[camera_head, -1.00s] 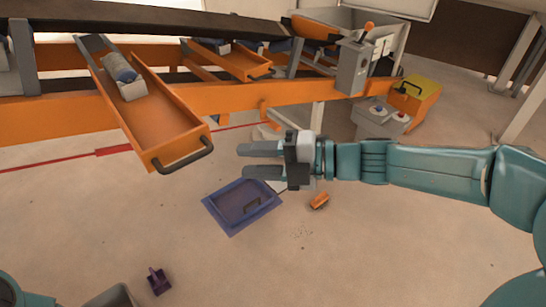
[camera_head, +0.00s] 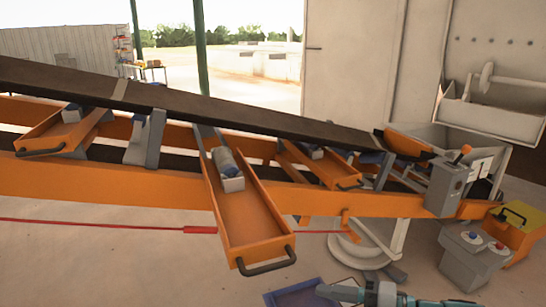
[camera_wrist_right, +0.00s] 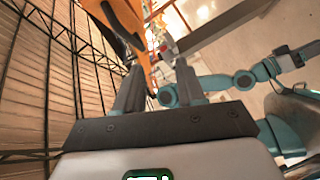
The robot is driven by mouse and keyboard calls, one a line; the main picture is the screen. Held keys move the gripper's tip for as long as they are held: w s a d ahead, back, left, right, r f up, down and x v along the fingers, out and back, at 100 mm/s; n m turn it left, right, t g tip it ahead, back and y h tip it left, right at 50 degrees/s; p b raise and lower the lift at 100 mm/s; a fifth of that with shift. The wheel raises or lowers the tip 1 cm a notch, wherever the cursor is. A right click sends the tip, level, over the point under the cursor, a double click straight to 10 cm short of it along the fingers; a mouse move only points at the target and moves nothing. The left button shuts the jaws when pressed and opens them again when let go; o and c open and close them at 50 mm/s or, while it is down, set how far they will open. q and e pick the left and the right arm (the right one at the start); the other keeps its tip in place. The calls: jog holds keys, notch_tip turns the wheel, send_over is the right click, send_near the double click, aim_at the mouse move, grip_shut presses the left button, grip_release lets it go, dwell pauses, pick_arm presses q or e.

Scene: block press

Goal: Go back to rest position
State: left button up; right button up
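My right gripper (camera_head: 345,293) shows at the bottom edge of the head view, pointing left, its teal arm coming in from the right. In the right wrist view its two grey fingers (camera_wrist_right: 158,95) stand apart with nothing between them. A second teal arm of mine shows at the right of that view, with a dark end part that looks like my left gripper (camera_wrist_right: 305,50); its fingers are too small to tell open from shut. No left arm shows in the head view. A blue tray (camera_head: 300,293) lies on the floor beside the right gripper, partly cut off by the bottom edge.
An orange chute (camera_head: 250,215) with a grey-blue cylinder (camera_head: 226,161) juts from the orange conveyor frame (camera_head: 130,190). A grey control box (camera_head: 473,255) and a yellow-orange box (camera_head: 518,228) stand at right. Wire mesh (camera_wrist_right: 60,80) is close at left in the wrist view. Floor at lower left is clear.

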jog(key=w+a+f+m+t+h+p, duration=0.1)
jog(key=a+f+m+h+p, duration=0.1)
jog(key=f+m, duration=0.6)
jog(key=w+a+f+m+h+p, duration=0.1)
jog(key=a+f+m+h, duration=0.15)
jog(key=f+m, duration=0.5)
pick_arm(q)
notch_tip(320, 180, up, 5)
jog(key=shift+w+p, duration=0.1)
jog(key=shift+p, duration=0.35)
pick_arm(e)
jog(key=s+d+f+m+g+h, duration=0.2)
jog(key=s+f+m+g+h, duration=0.1)
jog(key=s+f+m, duration=0.4)
jog(key=s+d+f+m+g+h, duration=0.2)
jog(key=s+f+m, duration=0.4)
jog(key=s+f, duration=0.5)
jog(key=shift+f+m+g+h, duration=0.15)
jog(key=shift+m+g+h, duration=0.3)
jog(key=shift+g, duration=0.75)
pick_arm(q)
jog(key=shift+o, duration=0.3)
pick_arm(e)
jog(key=shift+s, duration=0.1)
